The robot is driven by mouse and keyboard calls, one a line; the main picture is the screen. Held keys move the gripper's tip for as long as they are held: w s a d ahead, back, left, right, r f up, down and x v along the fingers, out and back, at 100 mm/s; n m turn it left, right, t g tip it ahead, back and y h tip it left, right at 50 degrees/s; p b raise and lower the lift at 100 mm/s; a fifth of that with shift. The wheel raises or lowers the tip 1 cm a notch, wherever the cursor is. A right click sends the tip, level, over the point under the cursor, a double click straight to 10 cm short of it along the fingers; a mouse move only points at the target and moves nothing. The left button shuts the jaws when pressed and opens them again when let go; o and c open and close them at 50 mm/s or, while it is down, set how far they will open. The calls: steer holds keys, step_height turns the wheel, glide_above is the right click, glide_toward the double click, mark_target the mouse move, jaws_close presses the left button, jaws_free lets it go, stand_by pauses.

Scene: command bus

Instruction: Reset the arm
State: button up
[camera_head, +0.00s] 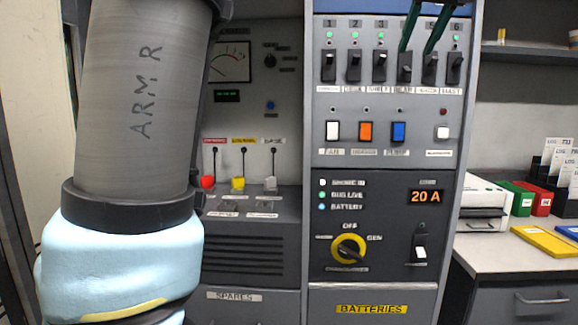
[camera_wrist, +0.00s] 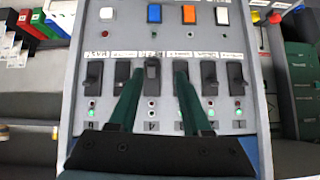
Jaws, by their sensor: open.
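My gripper (camera_head: 415,49) is in front of the top row of black breaker switches, at the upper right of the head view. In the wrist view, which is upside down, its two green fingers (camera_wrist: 159,74) are apart and empty. They lie on either side of switch 4 (camera_wrist: 152,72). Whether they touch it I cannot tell. The lever of switch 4 (camera_head: 405,68) sits differently from those beside it, and its lamp (camera_wrist: 152,102) looks unlit. Several other switches show green lamps. The labels under the switches are mostly unreadable.
Below the switches is a row of white, orange and blue buttons (camera_head: 366,131). Lower are a yellow-ringed rotary knob (camera_head: 348,249) and a 20 A display (camera_head: 425,197). Red, yellow and grey levers (camera_head: 238,183) stand left. A counter (camera_head: 520,255) with a printer (camera_head: 483,200) is at right.

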steer(key=w+a+f+g, duration=0.1)
steer(key=w+a+f, duration=0.1)
steer(key=a+f, duration=0.1)
steer(key=w+a+f+m+g+p, duration=0.1)
steer(key=w+a+f, duration=0.1)
steer(key=f, duration=0.4)
steer(key=w+a+f+g+y+p, duration=0.1)
steer(key=w+a+f, duration=0.1)
steer(key=a+f, duration=0.2)
steer(key=shift+x, duration=0.85)
steer(key=shift+g, duration=0.9)
steer(key=a+f+p, duration=0.1)
steer(key=a+f, duration=0.7)
steer(key=shift+a+f+p, duration=0.1)
steer(key=shift+f+p, duration=0.2)
steer(key=shift+p, duration=0.1)
steer(key=s+a+f+n+g+p, duration=0.1)
steer(key=s+a+f, duration=0.5)
steer(key=a+f, duration=0.1)
steer(key=s+a+f+n+g+p, duration=0.1)
steer(key=s+a+f+g+p, duration=0.1)
steer(key=s+a+f, duration=0.3)
steer(key=a+f, duration=0.3)
steer(key=a, duration=0.2)
steer(key=shift+s+a, duration=0.25)
steer(key=shift+s, duration=0.15)
steer(key=shift+f, duration=0.15)
